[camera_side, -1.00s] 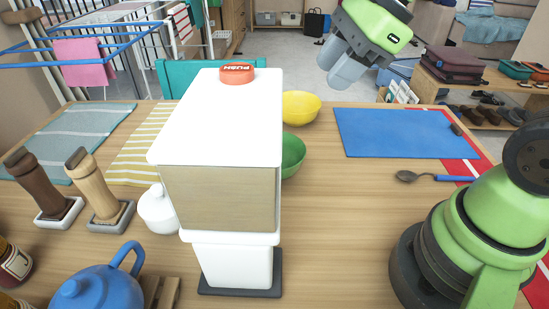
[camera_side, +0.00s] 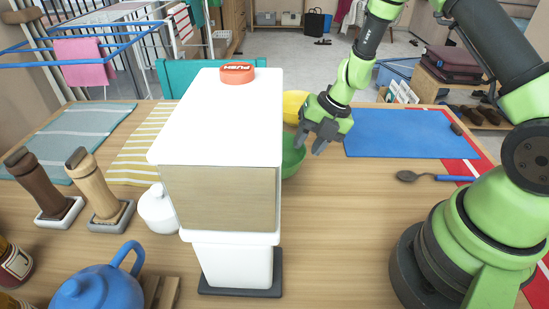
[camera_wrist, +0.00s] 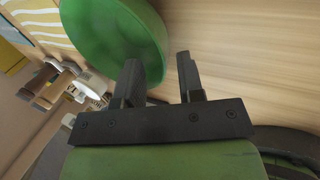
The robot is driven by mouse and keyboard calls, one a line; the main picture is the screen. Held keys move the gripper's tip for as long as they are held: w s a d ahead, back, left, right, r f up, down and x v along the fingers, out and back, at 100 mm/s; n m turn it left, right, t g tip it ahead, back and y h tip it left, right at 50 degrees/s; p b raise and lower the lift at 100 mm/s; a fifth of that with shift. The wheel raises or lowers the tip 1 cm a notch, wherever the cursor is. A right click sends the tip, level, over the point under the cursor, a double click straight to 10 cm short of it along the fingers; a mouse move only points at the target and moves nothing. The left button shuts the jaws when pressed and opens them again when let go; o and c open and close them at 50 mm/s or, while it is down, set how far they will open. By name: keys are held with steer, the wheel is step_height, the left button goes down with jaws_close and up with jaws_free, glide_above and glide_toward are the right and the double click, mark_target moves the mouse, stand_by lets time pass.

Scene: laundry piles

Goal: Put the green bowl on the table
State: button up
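The green bowl (camera_side: 292,163) sits on the wooden table (camera_side: 345,215), partly hidden behind the white box-shaped dispenser in the side view. The bowl also shows large in the upper left of the wrist view (camera_wrist: 112,35). My gripper (camera_side: 309,143) is just above the bowl's right side, pointing down. In the wrist view my gripper (camera_wrist: 160,72) is open and empty. One finger overlaps the bowl near its rim and the other is over bare table outside it. I cannot tell whether the fingers touch the bowl.
The tall white dispenser (camera_side: 215,125) with a red push button stands left of the bowl. A yellow bowl (camera_side: 292,105) is behind the green one. A blue mat (camera_side: 400,135) and a spoon (camera_side: 407,176) lie to the right. The table's front middle is clear.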

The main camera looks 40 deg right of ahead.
steer(key=shift+x, duration=2.65)
steer(key=shift+d, duration=0.1)
jaws_close()
